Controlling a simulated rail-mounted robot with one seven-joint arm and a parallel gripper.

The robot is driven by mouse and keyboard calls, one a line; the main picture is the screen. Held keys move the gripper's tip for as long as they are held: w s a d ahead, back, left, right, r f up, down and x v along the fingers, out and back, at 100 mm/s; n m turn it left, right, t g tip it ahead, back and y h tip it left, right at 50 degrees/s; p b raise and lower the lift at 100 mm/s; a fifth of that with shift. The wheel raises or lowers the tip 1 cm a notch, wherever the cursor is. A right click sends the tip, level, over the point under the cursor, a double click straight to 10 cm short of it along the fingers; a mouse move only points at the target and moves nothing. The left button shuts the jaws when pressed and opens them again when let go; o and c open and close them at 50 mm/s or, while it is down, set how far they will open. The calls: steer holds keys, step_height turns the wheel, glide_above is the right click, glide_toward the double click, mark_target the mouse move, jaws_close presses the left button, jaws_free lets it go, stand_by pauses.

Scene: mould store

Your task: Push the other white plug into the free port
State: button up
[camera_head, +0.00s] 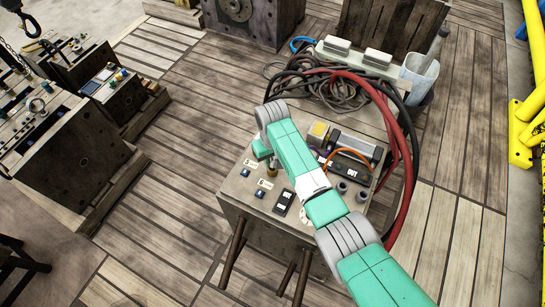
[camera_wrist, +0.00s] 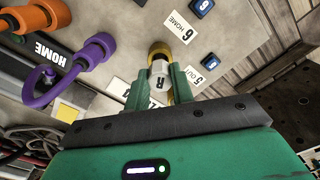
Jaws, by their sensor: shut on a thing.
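My gripper (camera_wrist: 160,90) is in the wrist view, its two green fingers closed on a small white plug (camera_wrist: 158,69) with a dark mark on it. The plug's far end meets a brass-yellow ring (camera_wrist: 161,50) on the grey panel (camera_wrist: 112,45); I cannot tell how deep it sits. In the head view my arm reaches over the block's top and hides most of the gripper; a brass piece (camera_head: 272,166) shows just below its end. Another white plug and a free port cannot be made out for certain.
Two blue square fittings, marked 6 (camera_wrist: 202,7) and 5 (camera_wrist: 195,75), lie right of the plug. Red hose (camera_head: 404,150) and dark cables (camera_head: 300,88) lie at the block's back and right.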

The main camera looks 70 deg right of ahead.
mark_target(273, 159)
steer(key=shift+f, duration=0.25)
steer(key=shift+f, duration=0.25)
steer(key=shift+f+b, duration=0.4)
steer(key=shift+f, duration=0.25)
stand_by(1.2)
jaws_close()
steer(key=o, duration=1.5)
jaws_free()
steer(key=shift+c, duration=0.2)
step_height(273, 159, up, 8)
steer(key=p, duration=0.7)
steer(key=shift+f+p, duration=0.15)
steer(key=shift+p, duration=0.25)
